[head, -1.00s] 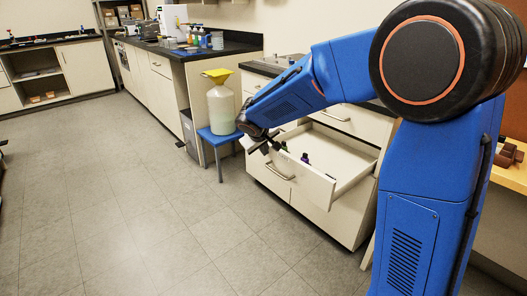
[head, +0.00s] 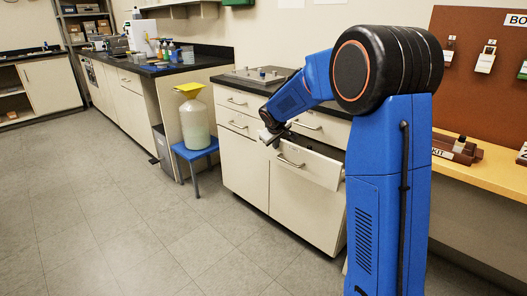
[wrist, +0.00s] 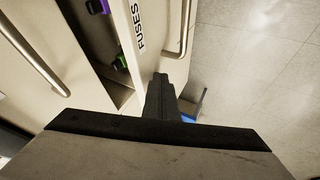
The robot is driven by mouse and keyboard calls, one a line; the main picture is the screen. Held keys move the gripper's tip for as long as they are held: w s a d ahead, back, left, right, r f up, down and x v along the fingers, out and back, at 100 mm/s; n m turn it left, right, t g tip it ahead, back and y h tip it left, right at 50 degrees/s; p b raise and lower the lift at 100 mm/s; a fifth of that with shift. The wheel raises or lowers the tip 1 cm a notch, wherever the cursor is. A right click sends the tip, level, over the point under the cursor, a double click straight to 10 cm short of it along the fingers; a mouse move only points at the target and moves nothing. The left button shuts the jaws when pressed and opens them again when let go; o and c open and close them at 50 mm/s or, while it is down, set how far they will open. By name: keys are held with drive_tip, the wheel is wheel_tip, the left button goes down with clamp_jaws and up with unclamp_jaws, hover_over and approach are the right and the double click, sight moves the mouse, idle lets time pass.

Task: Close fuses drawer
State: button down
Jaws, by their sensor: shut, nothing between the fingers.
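The fuses drawer (head: 315,169) is partly open in the cream cabinet, in the head view. In the wrist view its front panel (wrist: 150,12) carries the label FUSES and a bar handle (wrist: 183,30). A purple item (wrist: 97,6) and a green item (wrist: 120,62) lie inside the drawer, partly cut off or hidden. My gripper (head: 271,138) is at the left end of the drawer front. In the wrist view the fingers of my gripper (wrist: 160,78) are shut and empty, close to the front panel's edge. I cannot tell whether they touch it.
A blue stool (head: 196,150) with a large yellow-topped bottle (head: 194,122) stands left of the cabinet. A wooden bench (head: 485,172) is at the right. Open grey floor (head: 140,230) lies in front of the cabinets.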

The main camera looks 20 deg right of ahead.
drive_tip(key=w+d, duration=0.3)
drive_tip(key=d, duration=0.2)
drive_tip(key=shift+d, duration=0.2)
idle(0.3)
